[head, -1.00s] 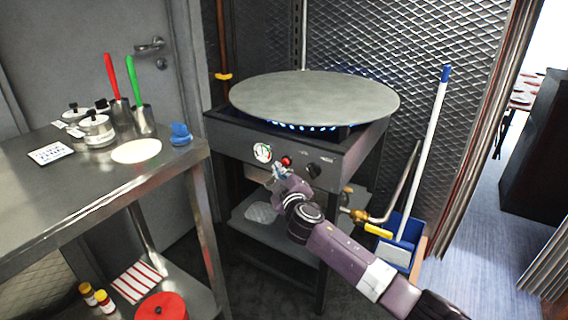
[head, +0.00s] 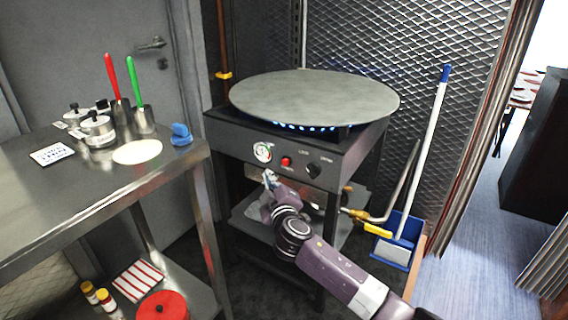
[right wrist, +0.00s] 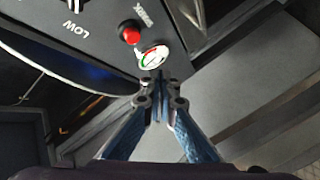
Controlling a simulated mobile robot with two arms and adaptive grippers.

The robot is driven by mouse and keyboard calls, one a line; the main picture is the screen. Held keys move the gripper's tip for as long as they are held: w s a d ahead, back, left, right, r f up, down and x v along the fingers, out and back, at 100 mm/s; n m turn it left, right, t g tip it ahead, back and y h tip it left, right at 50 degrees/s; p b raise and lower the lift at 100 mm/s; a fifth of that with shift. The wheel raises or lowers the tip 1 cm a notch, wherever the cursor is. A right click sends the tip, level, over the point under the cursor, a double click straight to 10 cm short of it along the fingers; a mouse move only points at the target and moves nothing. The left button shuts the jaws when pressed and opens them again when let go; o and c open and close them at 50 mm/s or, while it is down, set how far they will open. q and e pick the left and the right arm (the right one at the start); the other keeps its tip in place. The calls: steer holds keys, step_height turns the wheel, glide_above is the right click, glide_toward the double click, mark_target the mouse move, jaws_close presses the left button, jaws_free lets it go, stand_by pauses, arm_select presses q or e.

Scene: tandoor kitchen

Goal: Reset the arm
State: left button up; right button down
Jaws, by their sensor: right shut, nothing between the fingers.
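My right arm comes in from the lower right in the head view. My right gripper (head: 268,178) is in front of the stove's front panel, just below the round gauge (head: 263,152). It is shut and empty. In the right wrist view the closed fingers (right wrist: 158,82) point toward the gauge (right wrist: 153,57) and the red button (right wrist: 130,32); I cannot tell whether they touch the panel. The stove (head: 225,137) carries a large round griddle (head: 315,97) with blue flames lit under it. A black knob (head: 313,170) sits right of the red button (head: 286,161). My left gripper is not in view.
A steel table (head: 60,205) on the left holds pots, a white flatbread disc (head: 137,151) and a blue object (head: 181,134). A brass valve with a hose (head: 360,215) is right of my arm. A blue dustpan (head: 395,252) and white-handled tool stand beyond it.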

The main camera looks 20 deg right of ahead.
steer(key=shift+f, duration=0.1)
stand_by(0.5)
